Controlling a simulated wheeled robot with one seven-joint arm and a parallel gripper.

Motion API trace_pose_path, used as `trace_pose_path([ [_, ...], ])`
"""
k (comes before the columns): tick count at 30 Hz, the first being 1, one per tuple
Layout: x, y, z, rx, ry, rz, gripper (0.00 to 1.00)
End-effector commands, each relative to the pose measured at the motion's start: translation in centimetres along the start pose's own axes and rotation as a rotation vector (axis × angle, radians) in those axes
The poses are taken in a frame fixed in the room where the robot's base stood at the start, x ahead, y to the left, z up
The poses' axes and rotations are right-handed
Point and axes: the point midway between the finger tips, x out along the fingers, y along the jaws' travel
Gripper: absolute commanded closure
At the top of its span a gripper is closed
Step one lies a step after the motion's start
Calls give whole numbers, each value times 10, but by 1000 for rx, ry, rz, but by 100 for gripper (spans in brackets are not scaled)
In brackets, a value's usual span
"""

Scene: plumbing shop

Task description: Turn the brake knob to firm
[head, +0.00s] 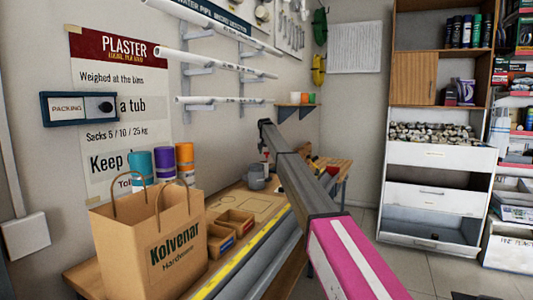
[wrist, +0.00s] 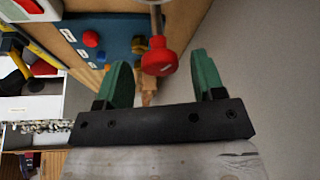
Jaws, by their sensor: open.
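My gripper (wrist: 160,58) shows in the wrist view with its two green fingers wide apart. A red knob-like piece (wrist: 158,62) with a small pale mark lies between the fingers in the picture, at the end of a grey stem. There is a gap on both sides, and no finger is seen touching it. I cannot tell how deep it sits between the fingers, and no readable "firm" mark or brake label shows. Behind it is a blue panel (wrist: 118,30) with a red round piece (wrist: 91,38).
In the head view, a paper bag (head: 145,240) and wooden bins (head: 236,221) stand on the bench. White pipes (head: 215,62) stick out along the wall above. A "PACKING" plate (head: 68,108) with a black knob is on the left wall. Floor shows before the white drawers (head: 430,197).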

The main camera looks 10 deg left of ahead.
Motion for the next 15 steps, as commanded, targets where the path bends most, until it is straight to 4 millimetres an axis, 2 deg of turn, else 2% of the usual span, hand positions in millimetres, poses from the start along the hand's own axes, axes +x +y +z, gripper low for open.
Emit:
trace_pose_path([
  [9, 5, 0, 0, 0, 0, 0, 38],
  [13, 4, 0, 0, 0, 0, 0, 80],
  [14, 4, 0, 0, 0, 0, 0, 86],
  [15, 4, 0, 0, 0, 0, 0, 86],
])
